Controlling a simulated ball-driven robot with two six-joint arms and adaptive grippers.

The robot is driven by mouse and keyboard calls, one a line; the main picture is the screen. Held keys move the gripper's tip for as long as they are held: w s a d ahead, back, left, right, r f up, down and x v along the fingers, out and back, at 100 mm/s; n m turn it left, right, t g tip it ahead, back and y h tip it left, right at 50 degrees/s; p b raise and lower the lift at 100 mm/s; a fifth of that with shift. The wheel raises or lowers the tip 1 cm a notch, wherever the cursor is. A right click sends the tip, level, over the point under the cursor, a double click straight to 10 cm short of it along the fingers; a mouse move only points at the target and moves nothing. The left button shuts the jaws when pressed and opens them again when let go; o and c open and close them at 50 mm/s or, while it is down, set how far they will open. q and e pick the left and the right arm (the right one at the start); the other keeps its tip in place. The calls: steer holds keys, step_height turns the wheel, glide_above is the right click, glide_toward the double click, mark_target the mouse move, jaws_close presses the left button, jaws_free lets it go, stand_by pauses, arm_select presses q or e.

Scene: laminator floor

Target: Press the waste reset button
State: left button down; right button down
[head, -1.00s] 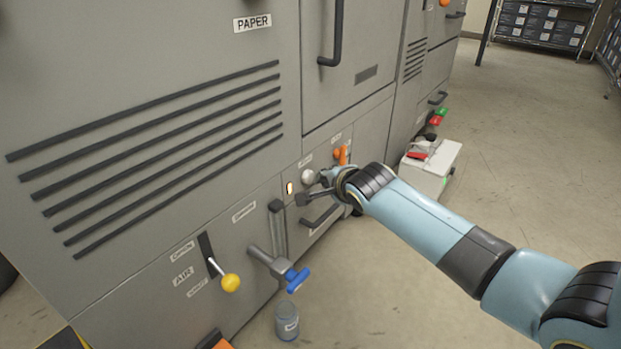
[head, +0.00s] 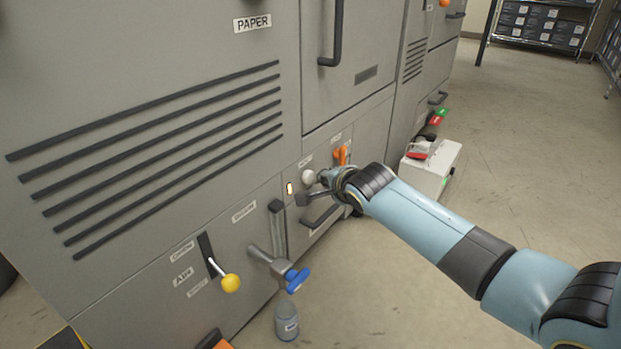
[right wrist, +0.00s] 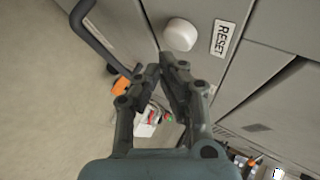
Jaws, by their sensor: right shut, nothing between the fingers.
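The waste reset button is a round white knob (head: 308,177) on the grey machine front, below a small label. In the right wrist view the white button (right wrist: 180,34) stands beside a plate reading RESET (right wrist: 223,38). My right gripper (head: 323,178) is close to the button, on its right in the head view. In the right wrist view its fingertips (right wrist: 164,68) are together and empty, just below the button in the picture. A small gap seems to show between them; contact cannot be made out. My left gripper is out of view.
An orange handle (head: 342,154) is right of the button, and a dark bar handle (head: 322,217) below it. A blue valve (head: 295,279), a yellow-knobbed lever (head: 230,283) and a bottle (head: 286,321) are lower left. A white box (head: 432,168) stands behind my arm. The floor right is clear.

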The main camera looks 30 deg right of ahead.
steer(key=shift+w+a, duration=0.15)
steer(key=shift+w, duration=0.25)
steer(key=shift+w+a, duration=0.2)
steer(key=shift+w, duration=0.3)
stand_by(0.8)
steer(key=shift+s, duration=0.1)
steer(key=shift+s+d+p, duration=0.35)
steer(key=shift+s+p, duration=0.2)
steer(key=shift+s, duration=0.25)
